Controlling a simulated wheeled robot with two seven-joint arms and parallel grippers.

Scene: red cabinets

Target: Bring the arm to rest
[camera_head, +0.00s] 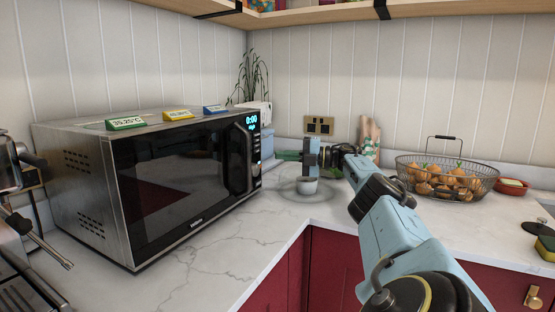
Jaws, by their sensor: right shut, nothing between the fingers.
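My right arm (400,235), light blue and black, comes in from the lower right and reaches over the counter toward the back corner. My right gripper (291,156) is at its far end, just right of the microwave, shut and empty. Its fingers are small and dark in this view. My left gripper is not in view.
A microwave (185,180) with several small coloured signs on top fills the left. A wall socket (319,125) is behind the gripper. The front marble counter (215,260) is clear.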

